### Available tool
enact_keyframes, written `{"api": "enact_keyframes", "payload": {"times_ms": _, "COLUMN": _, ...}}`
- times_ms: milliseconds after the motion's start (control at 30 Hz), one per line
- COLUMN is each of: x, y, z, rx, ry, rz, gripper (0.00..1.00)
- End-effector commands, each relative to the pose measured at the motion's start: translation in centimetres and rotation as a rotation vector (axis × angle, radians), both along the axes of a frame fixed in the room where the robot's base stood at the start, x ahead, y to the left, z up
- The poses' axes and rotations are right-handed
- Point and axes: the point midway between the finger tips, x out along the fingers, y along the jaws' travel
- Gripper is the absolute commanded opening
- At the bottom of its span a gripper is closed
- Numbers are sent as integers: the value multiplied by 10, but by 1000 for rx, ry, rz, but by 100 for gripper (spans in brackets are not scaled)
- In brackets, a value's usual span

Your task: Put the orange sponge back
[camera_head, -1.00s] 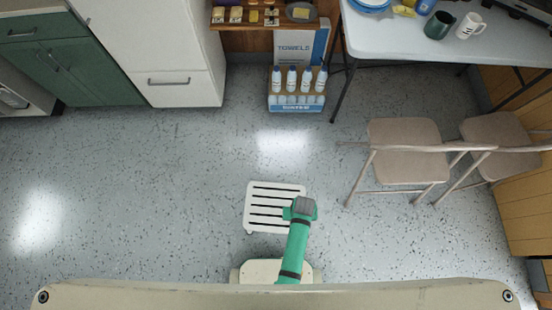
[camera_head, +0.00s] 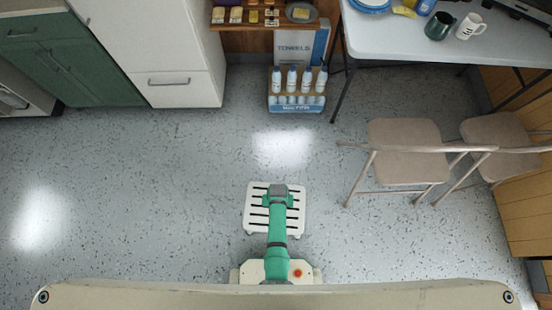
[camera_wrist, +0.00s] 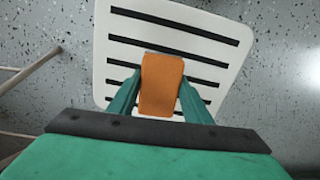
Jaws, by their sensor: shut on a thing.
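The orange sponge (camera_wrist: 161,86) shows in the wrist view, upright in the picture between the two green fingers of my gripper (camera_wrist: 160,95). The fingers are shut on its sides. Behind it in that view is a white slatted stool top (camera_wrist: 115,80). In the head view my gripper (camera_head: 279,190) is over the stool (camera_head: 254,228) on the floor; the sponge is hidden there by the arm. I cannot tell how high the sponge is above the slats.
A wooden shelf (camera_head: 257,30) with small items stands at the back. A white table (camera_head: 400,45) and folding chairs (camera_head: 405,135) stand at the right, a white cabinet (camera_head: 185,92) at the back left. The floor at left is clear.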

Motion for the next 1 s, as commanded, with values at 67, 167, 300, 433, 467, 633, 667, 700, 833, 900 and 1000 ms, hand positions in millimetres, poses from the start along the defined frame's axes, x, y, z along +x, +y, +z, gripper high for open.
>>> {"api": "enact_keyframes", "payload": {"times_ms": 67, "x": 3, "y": 3, "z": -5, "rx": 0, "ry": 1, "rz": 1, "gripper": 20}}
{"api": "enact_keyframes", "payload": {"times_ms": 167, "x": 5, "y": 5, "z": -8, "rx": 0, "ry": -1, "rz": 0, "gripper": 20}}
{"api": "enact_keyframes", "payload": {"times_ms": 300, "x": 7, "y": 7, "z": -21, "rx": 0, "ry": 2, "rz": -1, "gripper": 20}}
{"api": "enact_keyframes", "payload": {"times_ms": 433, "x": 7, "y": 7, "z": -35, "rx": 0, "ry": 1, "rz": -1, "gripper": 20}}
{"api": "enact_keyframes", "payload": {"times_ms": 467, "x": 7, "y": 7, "z": -37, "rx": 0, "ry": 1, "rz": -1, "gripper": 20}}
{"api": "enact_keyframes", "payload": {"times_ms": 633, "x": 7, "y": 7, "z": -43, "rx": 0, "ry": 0, "rz": -1, "gripper": 20}}
{"api": "enact_keyframes", "payload": {"times_ms": 667, "x": 7, "y": 7, "z": -43, "rx": 0, "ry": 0, "rz": -1, "gripper": 20}}
{"api": "enact_keyframes", "payload": {"times_ms": 700, "x": 7, "y": 7, "z": -42, "rx": 0, "ry": 0, "rz": -1, "gripper": 20}}
{"api": "enact_keyframes", "payload": {"times_ms": 833, "x": 7, "y": 7, "z": -43, "rx": 0, "ry": 0, "rz": -1, "gripper": 20}}
{"api": "enact_keyframes", "payload": {"times_ms": 900, "x": 7, "y": 7, "z": -44, "rx": 0, "ry": 0, "rz": 0, "gripper": 20}}
{"api": "enact_keyframes", "payload": {"times_ms": 1000, "x": 8, "y": 7, "z": -45, "rx": 0, "ry": -1, "rz": 0, "gripper": 57}}
